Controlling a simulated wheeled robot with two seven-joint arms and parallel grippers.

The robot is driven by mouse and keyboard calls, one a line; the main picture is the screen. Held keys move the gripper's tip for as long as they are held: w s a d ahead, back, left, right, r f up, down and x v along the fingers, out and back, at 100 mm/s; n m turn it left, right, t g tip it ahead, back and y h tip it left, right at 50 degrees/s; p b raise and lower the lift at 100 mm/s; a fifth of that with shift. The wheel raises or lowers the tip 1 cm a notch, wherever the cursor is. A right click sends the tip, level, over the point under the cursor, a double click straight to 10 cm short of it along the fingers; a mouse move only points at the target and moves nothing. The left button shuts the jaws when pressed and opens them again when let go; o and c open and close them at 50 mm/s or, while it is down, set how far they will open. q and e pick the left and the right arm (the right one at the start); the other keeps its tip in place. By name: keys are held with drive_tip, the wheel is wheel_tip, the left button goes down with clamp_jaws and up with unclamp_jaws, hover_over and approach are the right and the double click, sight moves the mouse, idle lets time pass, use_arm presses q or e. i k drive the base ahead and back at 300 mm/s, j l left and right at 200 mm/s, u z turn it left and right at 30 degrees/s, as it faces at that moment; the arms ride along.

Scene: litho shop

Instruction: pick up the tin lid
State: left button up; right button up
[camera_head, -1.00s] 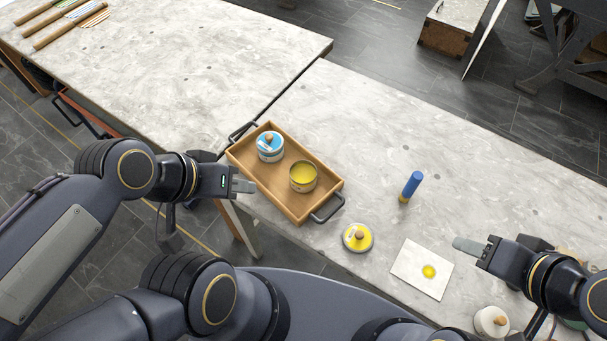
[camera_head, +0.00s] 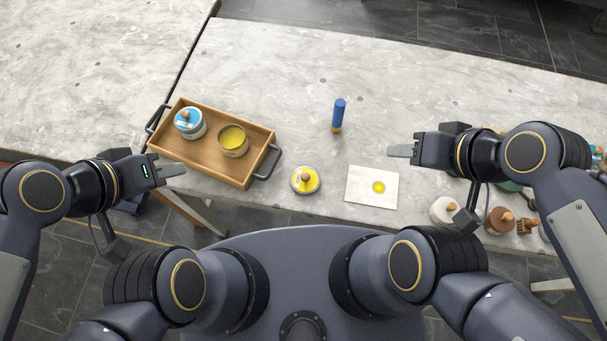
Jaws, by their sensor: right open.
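The tin lid (camera_head: 305,181) is a round yellow-topped lid with a wooden knob. It lies on the stone table near its front edge, between the tray and a white card. An open tin of yellow ink (camera_head: 233,140) stands in the wooden tray, beside a tin with a blue lid (camera_head: 189,123). My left gripper (camera_head: 172,170) is at the tray's front left side, left of the lid and apart from it; its opening is hard to make out. My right gripper (camera_head: 402,150) is open and empty, above the table to the right of the card.
The tray (camera_head: 205,168) has dark handles. A white card (camera_head: 357,196) with a yellow dab lies right of the lid. A white knobbed pot (camera_head: 442,209) and brown wooden items (camera_head: 499,220) are at the front right. The table's back middle is clear.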

sight(305, 180)
drive_tip(key=j+z, duration=0.25)
drive_tip(key=j, duration=0.5)
drive_tip(key=j+z, duration=0.2)
drive_tip(key=j, duration=0.5)
drive_tip(key=k+j+z, duration=0.25)
drive_tip(key=j, duration=0.45)
drive_tip(key=i+j, duration=0.05)
drive_tip(key=i, duration=0.05)
